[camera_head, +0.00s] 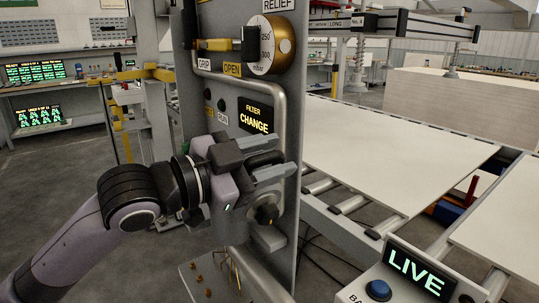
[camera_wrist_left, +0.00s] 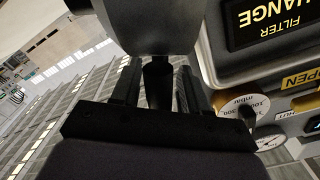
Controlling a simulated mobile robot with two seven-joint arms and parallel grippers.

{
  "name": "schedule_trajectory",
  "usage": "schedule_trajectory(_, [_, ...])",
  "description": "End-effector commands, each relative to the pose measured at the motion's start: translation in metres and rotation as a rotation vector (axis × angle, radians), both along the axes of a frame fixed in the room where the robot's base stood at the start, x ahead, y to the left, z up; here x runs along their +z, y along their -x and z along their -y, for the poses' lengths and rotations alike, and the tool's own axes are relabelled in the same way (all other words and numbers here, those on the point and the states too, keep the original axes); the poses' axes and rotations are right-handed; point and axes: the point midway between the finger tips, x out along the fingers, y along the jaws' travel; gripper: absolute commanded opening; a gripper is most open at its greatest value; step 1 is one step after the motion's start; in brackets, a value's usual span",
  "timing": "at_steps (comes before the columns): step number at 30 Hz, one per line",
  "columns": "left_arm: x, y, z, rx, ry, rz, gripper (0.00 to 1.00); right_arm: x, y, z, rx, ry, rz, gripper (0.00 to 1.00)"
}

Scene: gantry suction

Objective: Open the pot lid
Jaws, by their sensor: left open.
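My left gripper (camera_head: 278,158) reaches in from the left in the head view, in front of the grey panel (camera_head: 292,110). Its fingers are apart, one above the other. A dark rounded part (camera_head: 264,159) shows between them; I cannot tell whether they touch it. In the left wrist view, a grey rounded body (camera_wrist_left: 150,25), which may be the pot, lies just beyond the fingers. A black tab (camera_wrist_left: 158,85) stands between the two fingers (camera_wrist_left: 157,88). I cannot tell for sure which part is the lid. My right gripper is not in view.
The panel carries a lit FILTER CHANGE display (camera_head: 256,116), a brass gauge (camera_head: 277,45) and a yellow-and-black lever (camera_head: 222,45) above. A dark knob (camera_head: 266,211) sits below the gripper. White sheets (camera_head: 385,150) lie on rollers at right, near a LIVE box (camera_head: 415,270).

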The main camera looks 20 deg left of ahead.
Motion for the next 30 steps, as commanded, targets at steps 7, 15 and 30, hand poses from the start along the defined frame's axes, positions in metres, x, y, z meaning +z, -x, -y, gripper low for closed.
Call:
schedule_trajectory(7, [0.000, 0.000, 0.000, 0.000, 0.000, 0.000, 0.28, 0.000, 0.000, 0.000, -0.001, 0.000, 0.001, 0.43])
schedule_trajectory(15, [0.001, 0.000, -0.001, 0.001, 0.003, -0.001, 0.00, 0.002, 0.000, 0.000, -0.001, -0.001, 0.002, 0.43])
schedule_trajectory(30, [0.015, -0.020, -0.025, 0.003, 0.183, -0.143, 0.00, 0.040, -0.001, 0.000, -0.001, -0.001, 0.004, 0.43])
